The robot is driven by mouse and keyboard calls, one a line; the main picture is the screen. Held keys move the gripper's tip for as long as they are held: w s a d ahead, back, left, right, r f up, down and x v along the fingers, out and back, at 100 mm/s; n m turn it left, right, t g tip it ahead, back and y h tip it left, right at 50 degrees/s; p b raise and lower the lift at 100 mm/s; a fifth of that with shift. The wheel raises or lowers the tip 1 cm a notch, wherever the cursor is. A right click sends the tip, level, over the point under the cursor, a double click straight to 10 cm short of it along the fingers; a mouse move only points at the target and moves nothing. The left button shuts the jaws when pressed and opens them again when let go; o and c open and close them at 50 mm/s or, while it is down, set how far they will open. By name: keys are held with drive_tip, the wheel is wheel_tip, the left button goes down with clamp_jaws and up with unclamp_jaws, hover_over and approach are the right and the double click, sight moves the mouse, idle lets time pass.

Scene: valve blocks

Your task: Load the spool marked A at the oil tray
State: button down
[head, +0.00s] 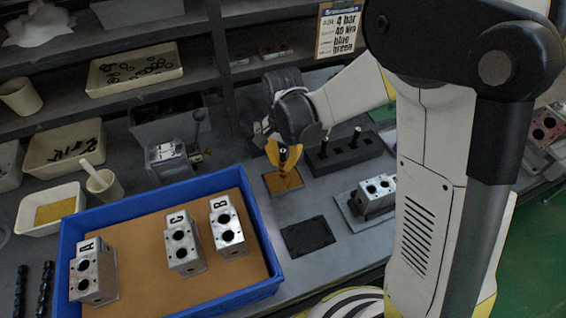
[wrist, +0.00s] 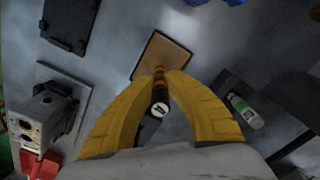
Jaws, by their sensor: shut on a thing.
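My gripper (head: 284,158) has yellow fingers and is shut on a dark slender spool (wrist: 158,92). The spool's round white end cap carries a dark mark, turned and too small to read surely; it faces the wrist camera. In the head view the gripper points down over a small square tray with an amber surface (head: 284,183), which looks like the oil tray. In the wrist view the spool's far end overlaps this tray (wrist: 162,52); I cannot tell whether it touches the surface. The valve block marked A (head: 92,272) stands at the left in the blue tray (head: 170,196).
Blocks C (head: 184,243) and B (head: 228,226) share the blue tray. A black rack (head: 347,150) with upright dark spools stands right of my gripper. Another valve block (head: 374,194) sits on a plate, near a flat black pad (head: 307,235). A small bottle (wrist: 244,110) lies near the rack.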

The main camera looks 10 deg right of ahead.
sight(284, 151)
drive_tip(key=shift+r+p, duration=1.55)
drive_tip(key=shift+r, duration=1)
drive_tip(key=shift+d+f, duration=0.1)
